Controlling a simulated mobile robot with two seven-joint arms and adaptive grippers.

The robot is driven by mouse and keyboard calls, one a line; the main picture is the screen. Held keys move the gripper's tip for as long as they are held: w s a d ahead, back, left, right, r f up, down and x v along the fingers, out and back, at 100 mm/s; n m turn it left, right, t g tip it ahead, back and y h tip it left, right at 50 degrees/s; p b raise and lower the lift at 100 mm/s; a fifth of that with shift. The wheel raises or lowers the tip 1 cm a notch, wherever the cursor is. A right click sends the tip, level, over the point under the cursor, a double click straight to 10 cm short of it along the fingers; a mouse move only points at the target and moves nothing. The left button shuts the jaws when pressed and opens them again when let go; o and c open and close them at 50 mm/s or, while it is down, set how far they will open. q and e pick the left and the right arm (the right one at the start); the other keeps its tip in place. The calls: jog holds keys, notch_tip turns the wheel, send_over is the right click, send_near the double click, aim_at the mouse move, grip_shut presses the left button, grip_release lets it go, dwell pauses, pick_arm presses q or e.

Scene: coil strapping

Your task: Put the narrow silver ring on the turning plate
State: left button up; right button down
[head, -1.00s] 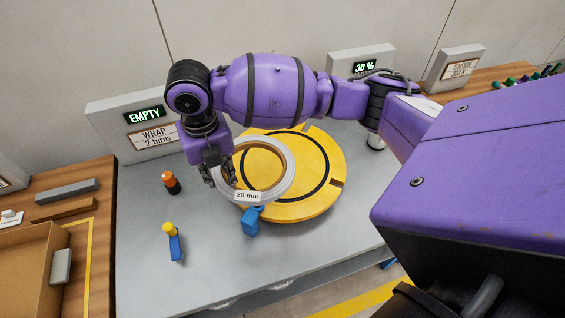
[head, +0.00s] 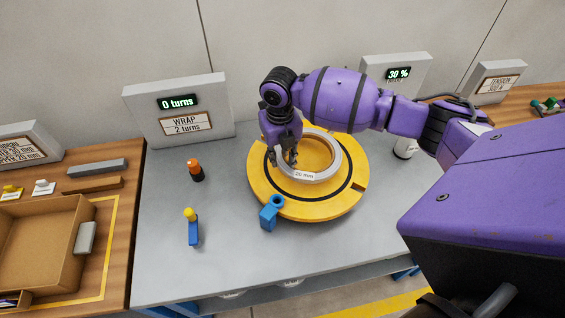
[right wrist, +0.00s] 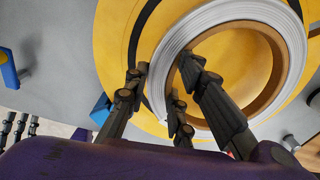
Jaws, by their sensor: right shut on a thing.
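The narrow silver ring (head: 329,174), with a "20 mm" label and a brown inner side, lies over the yellow turning plate (head: 268,190). It looks flat on it, roughly around the plate's middle. My right gripper (head: 284,160) is shut on the left part of the ring's band. The right wrist view shows its dark fingers (right wrist: 165,95) on both sides of the silver band (right wrist: 180,55). Dark fingers at the lower left edge of the right wrist view look like my left gripper (right wrist: 18,128), spread and empty; it is outside the head view.
A blue clamp block (head: 268,216) stands at the plate's front edge. A blue post with a yellow top (head: 193,228) and an orange-capped black bottle (head: 195,170) stand left on the grey table. The wrap display (head: 178,110) reads "0 turns". A cardboard box (head: 50,245) lies far left.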

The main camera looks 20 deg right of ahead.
jog(key=shift+w+d+f, duration=0.1)
jog(key=shift+d+f, duration=0.05)
jog(key=shift+f, duration=0.75)
jog(key=shift+w+d+f, duration=0.1)
jog(key=shift+d+f, duration=0.05)
jog(key=shift+f, duration=0.7)
jog(key=c, duration=1.5)
grip_release()
jog(key=shift+s+f, duration=0.1)
notch_tip(320, 180, up, 12)
jog(key=shift+a+r, duration=0.1)
